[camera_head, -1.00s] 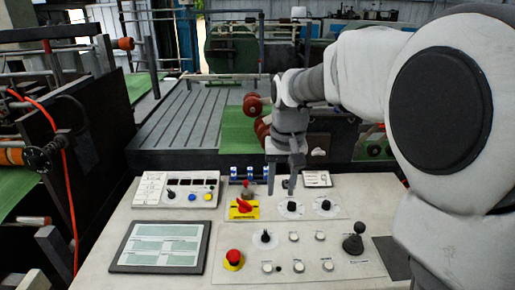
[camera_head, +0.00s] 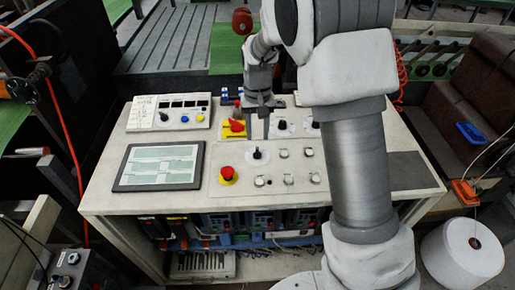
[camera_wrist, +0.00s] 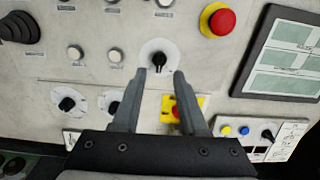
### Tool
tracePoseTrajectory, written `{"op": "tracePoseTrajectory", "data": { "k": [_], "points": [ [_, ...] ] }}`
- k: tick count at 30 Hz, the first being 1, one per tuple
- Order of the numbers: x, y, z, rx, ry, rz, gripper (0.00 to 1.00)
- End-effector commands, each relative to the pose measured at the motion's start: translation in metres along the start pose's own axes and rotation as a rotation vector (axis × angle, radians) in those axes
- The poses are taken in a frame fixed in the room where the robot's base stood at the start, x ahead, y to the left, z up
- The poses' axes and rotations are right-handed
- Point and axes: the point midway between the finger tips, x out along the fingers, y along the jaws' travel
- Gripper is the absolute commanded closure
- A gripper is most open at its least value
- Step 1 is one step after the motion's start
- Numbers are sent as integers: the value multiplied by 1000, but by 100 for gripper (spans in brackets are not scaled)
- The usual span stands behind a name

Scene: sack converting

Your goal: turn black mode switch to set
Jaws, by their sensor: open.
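A black rotary switch (camera_head: 257,154) with a round pale dial plate sits on the lower panel. It also shows in the wrist view (camera_wrist: 158,60), just past my fingertips and in line with the gap between them. The dial lettering is too small to read, so I cannot confirm its label or setting. My gripper (camera_head: 259,137) points down over the console, and its jaws (camera_wrist: 160,74) are open and empty. The fingers appear apart from the switch. Two similar black knobs, one left (camera_head: 281,125) and one right (camera_head: 314,125), sit on the panel behind.
The console (camera_head: 105,200) also carries a red emergency button (camera_head: 227,173), a red rotary switch on yellow (camera_head: 236,126), several white buttons and a tilted screen (camera_head: 158,166). A black joystick (camera_wrist: 20,28) stands at upper left in the wrist view. A grey control box (camera_head: 170,113) is behind the screen.

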Motion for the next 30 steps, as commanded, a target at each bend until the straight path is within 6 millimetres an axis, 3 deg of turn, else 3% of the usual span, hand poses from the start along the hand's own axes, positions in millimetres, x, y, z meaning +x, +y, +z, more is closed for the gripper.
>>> {"op": "tracePoseTrajectory", "data": {
  "k": [3, 9, 15, 23, 24, 30],
  "points": [
    [27, 0, 1, 0, -5, 1, 57],
    [59, 0, 1, 0, -3, 0, 57],
    [74, 0, 0, 0, -1, 0, 57],
    [75, 0, 0, 0, 0, 0, 57],
    [75, 0, 0, 0, 0, 0, 59],
    [75, 0, 0, 0, 0, 0, 95]
  ]
}}
